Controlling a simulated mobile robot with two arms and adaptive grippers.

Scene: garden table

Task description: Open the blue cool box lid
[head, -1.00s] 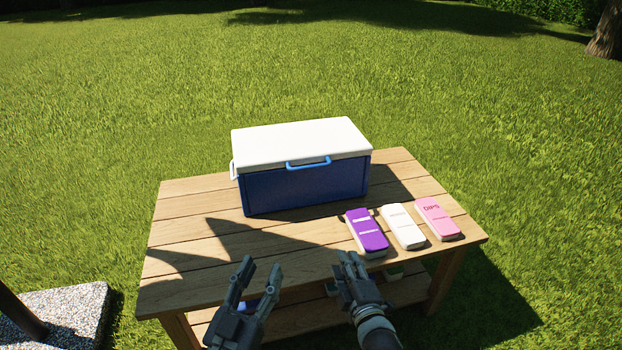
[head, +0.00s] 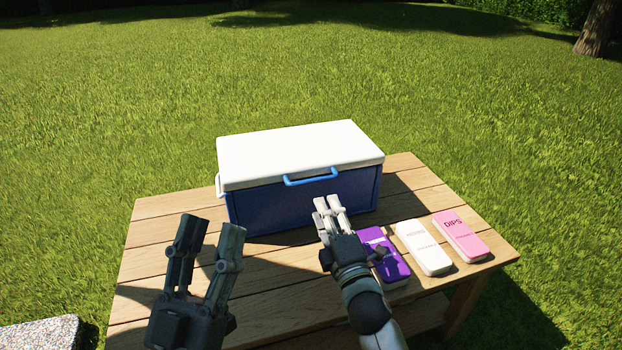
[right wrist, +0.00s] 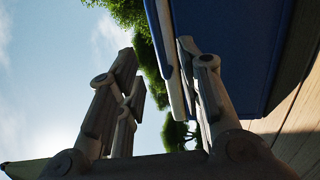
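The blue cool box (head: 268,208) stands on the wooden table with its white lid (head: 295,152) shut. A light blue handle (head: 311,178) is on the front of the lid. My right gripper (head: 328,204) is in front of the box, below the handle, and appears apart from it. My left gripper (head: 211,228) is open and empty over the table's front left.
The wooden table (head: 150,232) has free room at its left. A purple pack (head: 392,262), a white pack (head: 423,248) and a pink pack (head: 461,236) lie at its right, the purple one partly hidden by my right gripper. Grass surrounds the table.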

